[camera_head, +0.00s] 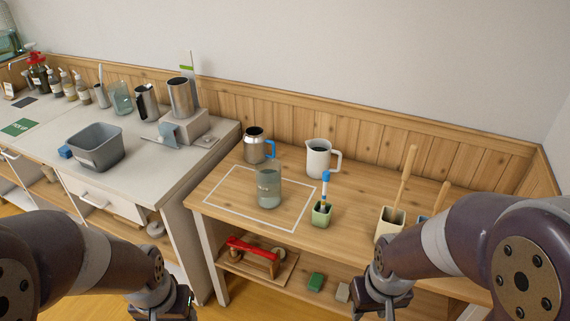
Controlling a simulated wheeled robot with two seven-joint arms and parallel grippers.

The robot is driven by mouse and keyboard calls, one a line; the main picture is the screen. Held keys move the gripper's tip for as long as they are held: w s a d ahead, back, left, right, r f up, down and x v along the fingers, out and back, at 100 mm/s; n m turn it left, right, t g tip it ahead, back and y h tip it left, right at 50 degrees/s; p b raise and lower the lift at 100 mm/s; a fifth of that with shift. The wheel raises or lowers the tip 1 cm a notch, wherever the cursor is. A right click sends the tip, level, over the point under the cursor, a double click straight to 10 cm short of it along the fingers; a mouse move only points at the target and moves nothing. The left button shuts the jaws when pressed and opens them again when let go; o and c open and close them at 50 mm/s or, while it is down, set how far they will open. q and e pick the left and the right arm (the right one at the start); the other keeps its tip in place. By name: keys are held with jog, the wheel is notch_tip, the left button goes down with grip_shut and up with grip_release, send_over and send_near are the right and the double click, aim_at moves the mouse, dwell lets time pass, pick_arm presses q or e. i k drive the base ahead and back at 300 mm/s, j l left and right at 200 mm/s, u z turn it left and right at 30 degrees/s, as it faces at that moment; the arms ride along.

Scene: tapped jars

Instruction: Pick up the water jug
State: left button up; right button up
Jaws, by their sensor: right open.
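A white jug (318,158) with a handle on its right stands upright at the back of the wooden table. A steel jug (254,146) with a blue handle stands to its left. A clear glass jar (269,186) with a label stands in front, inside a white outlined rectangle. I cannot tell for certain which vessel is the water jug. My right gripper (385,306) is open and empty at the lower right, in front of the table and away from the vessels. My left gripper (170,306) is at the bottom edge, partly cut off; its jaws are unclear.
A green holder (321,214) with a blue-topped brush and a cream pot (389,224) with a wooden handle stand right of the jar. A lower shelf holds a red-handled item (254,255). The grey counter at left holds a grey tub (95,148) and several containers.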

aim_at(319, 151)
jog(key=i+j, duration=0.2)
jog(key=i, duration=0.3)
jog(key=i+j, duration=0.15)
jog(key=i, duration=0.4)
jog(key=i+j, duration=0.2)
jog(key=i, duration=0.3)
jog(key=j+u, duration=0.05)
